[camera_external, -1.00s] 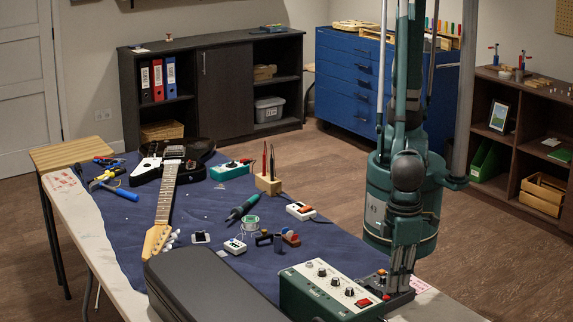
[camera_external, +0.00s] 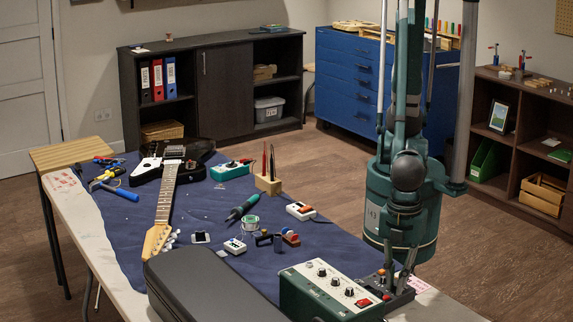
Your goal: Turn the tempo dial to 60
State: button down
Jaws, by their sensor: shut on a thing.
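A small dark box (camera_external: 404,298) with knobs and a red light sits at the right end of the bench, beside a green box. My gripper (camera_external: 397,283) points down at the top of the dark box, its two fingers apart and closed around a dial there. The dial itself is mostly hidden by the fingers, and its markings and setting are too small to read. A red-topped knob (camera_external: 381,272) shows just left of the fingers.
The green box (camera_external: 330,290) with several knobs and a red switch stands close left of my gripper. A dark case (camera_external: 205,285) lies at the front. A guitar (camera_external: 168,190), a small white pedal (camera_external: 234,246) and tools lie on the blue mat (camera_external: 210,215).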

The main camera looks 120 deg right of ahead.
jog(key=n, duration=0.4)
jog(key=shift+b, duration=0.3)
jog(key=shift+n, duration=1.9)
jog(key=c, duration=2.7)
grip_release()
jog(key=shift+r, duration=0.1)
jog(key=shift+r, duration=5.9)
jog(key=o, duration=0.3)
